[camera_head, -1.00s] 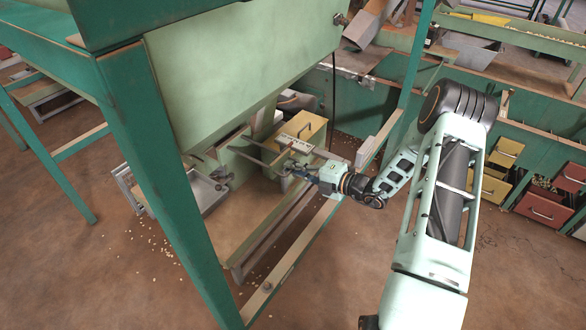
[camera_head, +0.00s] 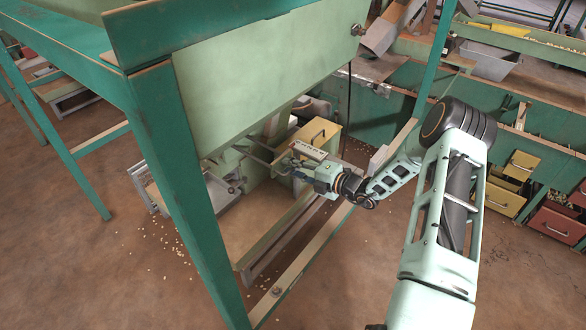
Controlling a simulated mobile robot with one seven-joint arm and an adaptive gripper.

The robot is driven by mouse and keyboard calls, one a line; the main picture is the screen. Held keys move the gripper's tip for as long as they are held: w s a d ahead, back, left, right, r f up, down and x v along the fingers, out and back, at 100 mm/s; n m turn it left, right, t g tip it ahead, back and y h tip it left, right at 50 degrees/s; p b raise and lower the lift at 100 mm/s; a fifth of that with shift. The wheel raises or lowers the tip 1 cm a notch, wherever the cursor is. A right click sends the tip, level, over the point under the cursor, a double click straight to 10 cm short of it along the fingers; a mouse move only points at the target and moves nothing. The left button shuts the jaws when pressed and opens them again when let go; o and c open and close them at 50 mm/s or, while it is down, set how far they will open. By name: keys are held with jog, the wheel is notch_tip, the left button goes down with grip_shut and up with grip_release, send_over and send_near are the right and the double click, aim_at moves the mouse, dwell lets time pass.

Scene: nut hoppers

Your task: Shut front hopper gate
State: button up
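The front hopper (camera_head: 260,75) is a large pale green bin on a dark green frame, narrowing toward its bottom. Below it a thin metal bar (camera_head: 254,160), which looks like part of the gate, runs toward my gripper. My gripper (camera_head: 286,166) is under the hopper's right side, at or very near the right end of this bar. The fingers are small and partly hidden, so I cannot tell whether they are closed on it. The gate plate itself is hidden under the hopper.
A yellow box with a handle (camera_head: 318,134) stands just behind my gripper. A green frame leg (camera_head: 180,190) stands at front left. A metal tray (camera_head: 212,192) sits under the hopper's left side. Loose nuts (camera_head: 170,245) lie on the floor. Yellow and red drawers (camera_head: 555,222) are at right.

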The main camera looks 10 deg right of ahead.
jog(key=v, duration=1.2)
dwell(0.4)
